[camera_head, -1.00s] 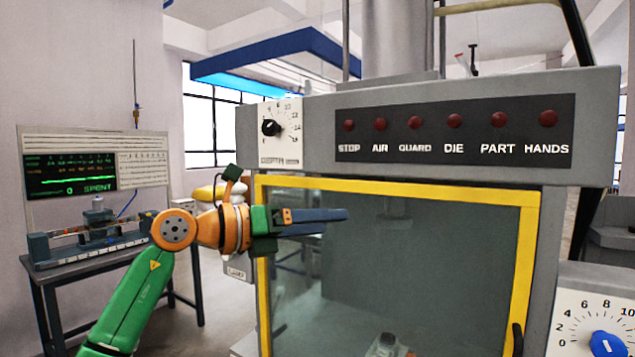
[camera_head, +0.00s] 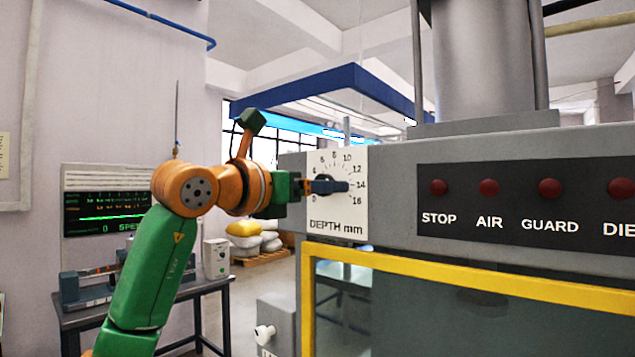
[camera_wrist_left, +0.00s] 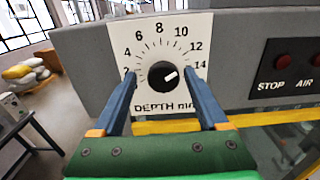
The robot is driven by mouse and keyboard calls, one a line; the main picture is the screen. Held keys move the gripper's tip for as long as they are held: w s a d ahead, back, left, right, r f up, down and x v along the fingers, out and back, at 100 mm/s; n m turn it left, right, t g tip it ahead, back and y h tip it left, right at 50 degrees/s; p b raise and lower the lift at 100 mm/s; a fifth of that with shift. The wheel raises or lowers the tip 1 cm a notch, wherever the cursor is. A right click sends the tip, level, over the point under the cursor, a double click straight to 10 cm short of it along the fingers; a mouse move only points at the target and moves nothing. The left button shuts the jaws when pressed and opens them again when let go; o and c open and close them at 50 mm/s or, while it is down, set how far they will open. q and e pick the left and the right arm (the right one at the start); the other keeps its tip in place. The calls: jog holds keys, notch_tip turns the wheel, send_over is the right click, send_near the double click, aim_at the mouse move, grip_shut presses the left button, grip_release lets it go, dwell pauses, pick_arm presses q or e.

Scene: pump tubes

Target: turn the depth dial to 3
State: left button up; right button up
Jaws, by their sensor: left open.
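The depth dial is on a white "DEPTH mm" plate (camera_head: 350,212) on the grey machine's left end. My left gripper (camera_wrist_left: 160,76) is open, with one blue finger on each side of the knob. I cannot tell whether the fingers touch it. In the head view, the left gripper (camera_head: 330,186) points right across the plate and hides the knob. My right gripper is not in view.
A dark panel (camera_head: 455,228) with red lamps sits right of the dial. The yellow-framed guard (camera_head: 440,276) is below. A table with a device and green screen (camera_head: 95,214) stands at the left. Sacks (camera_head: 245,240) lie on a pallet behind my arm.

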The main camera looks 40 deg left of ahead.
pick_arm(q)
jog(key=shift+s+d+r, duration=0.1)
jog(key=shift+s, duration=0.15)
jog(key=c, duration=0.4)
jog(key=shift+d, duration=0.15)
jog(key=c, duration=0.4)
grip_shut()
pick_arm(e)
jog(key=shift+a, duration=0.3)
pick_arm(q)
jog(key=shift+s+r+n+b, duration=0.1)
jog(key=shift+n+b, duration=0.5)
jog(key=shift+n, duration=6)
jog(key=shift+r+n+b, duration=0.1)
jog(key=shift+n+b, duration=0.45)
jog(key=shift+n, duration=6.05)
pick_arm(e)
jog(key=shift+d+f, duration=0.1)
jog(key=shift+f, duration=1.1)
